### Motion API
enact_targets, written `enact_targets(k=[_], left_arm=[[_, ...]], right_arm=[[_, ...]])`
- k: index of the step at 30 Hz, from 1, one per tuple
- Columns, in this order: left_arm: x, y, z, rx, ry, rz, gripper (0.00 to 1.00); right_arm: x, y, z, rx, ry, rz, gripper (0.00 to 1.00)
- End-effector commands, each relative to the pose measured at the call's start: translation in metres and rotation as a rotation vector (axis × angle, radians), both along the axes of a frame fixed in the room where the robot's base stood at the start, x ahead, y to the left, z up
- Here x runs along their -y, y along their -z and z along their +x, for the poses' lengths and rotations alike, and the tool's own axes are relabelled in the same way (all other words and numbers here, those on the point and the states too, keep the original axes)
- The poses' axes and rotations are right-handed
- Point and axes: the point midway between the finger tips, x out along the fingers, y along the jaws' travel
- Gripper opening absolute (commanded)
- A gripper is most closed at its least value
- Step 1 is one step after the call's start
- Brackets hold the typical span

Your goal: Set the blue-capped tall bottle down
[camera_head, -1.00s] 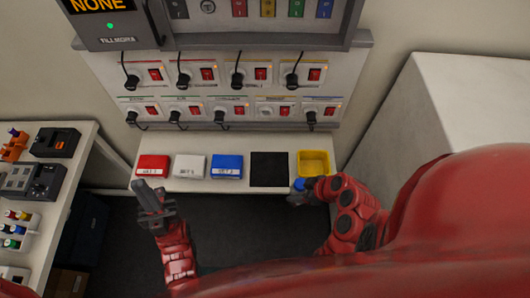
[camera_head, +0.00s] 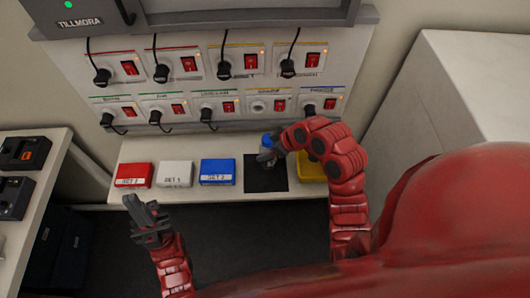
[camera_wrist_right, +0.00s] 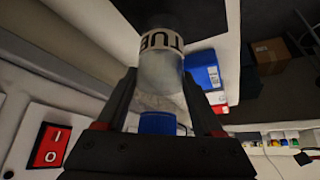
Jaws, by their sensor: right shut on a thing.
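The blue-capped bottle (camera_wrist_right: 162,70) is between the fingers of my right gripper in the right wrist view, with its blue cap nearest the palm and a black-on-white label further along. My right gripper (camera_head: 270,150) is shut on it. In the head view the blue cap (camera_head: 268,140) shows at the back part of the black square mat (camera_head: 266,182). I cannot tell whether the bottle's base touches the mat. My left gripper (camera_head: 147,212) hangs empty in front of the shelf, and its finger gap is unclear.
On the white shelf (camera_head: 190,148), a red box (camera_head: 134,174), a white box (camera_head: 175,173) and a blue box (camera_head: 217,171) stand left of the mat. A yellow tray (camera_head: 309,168), partly hidden by my right arm, is right of it. A socket panel (camera_head: 200,70) rises behind.

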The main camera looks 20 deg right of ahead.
Motion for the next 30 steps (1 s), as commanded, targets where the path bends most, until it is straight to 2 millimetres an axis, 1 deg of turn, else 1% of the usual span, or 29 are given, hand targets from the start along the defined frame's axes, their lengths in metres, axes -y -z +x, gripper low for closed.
enact_targets(k=[1,8,10,12,15,18,23,26,27,29,30], left_arm=[[0.0,-0.006,0.0,0.0,0.0,0.0,0.0],[0.0,-0.01,0.0,-0.001,0.0,0.0,0.0],[0.0,-0.017,0.0,0.0,0.0,0.0,0.0],[0.0,-0.024,0.0,0.0,0.0,0.0,0.0],[0.0,-0.03,0.0,0.0,0.0,0.0,0.0],[0.0,-0.029,0.0,0.0,0.0,0.0,0.0],[0.0,-0.028,0.0,0.0,0.0,0.0,0.0],[0.0,-0.025,0.0,0.0,0.0,0.0,0.0],[0.0,-0.024,0.0,-0.001,0.0,0.0,0.0],[0.0,-0.026,0.0,-0.001,0.0,0.0,0.0],[0.0,-0.026,0.0,0.0,0.0,0.0,0.0]], right_arm=[[-0.002,-0.003,0.006,0.0,-0.001,0.0,0.0],[-0.004,-0.001,0.02,0.001,0.001,-0.003,0.0],[-0.004,0.006,0.02,-0.002,0.002,0.0,0.0],[-0.004,0.018,0.018,-0.009,0.003,-0.001,0.0],[-0.004,0.031,0.018,-0.006,0.001,-0.001,0.0],[-0.003,0.037,0.02,0.001,0.004,-0.001,0.0],[-0.003,0.036,0.02,0.002,0.004,-0.001,0.0],[-0.003,0.04,0.02,0.002,0.004,-0.001,0.0],[-0.003,0.04,0.02,0.002,0.004,-0.001,0.7],[-0.003,0.039,0.02,0.002,0.004,-0.001,0.81],[-0.003,0.039,0.02,0.001,0.004,-0.002,0.88]])
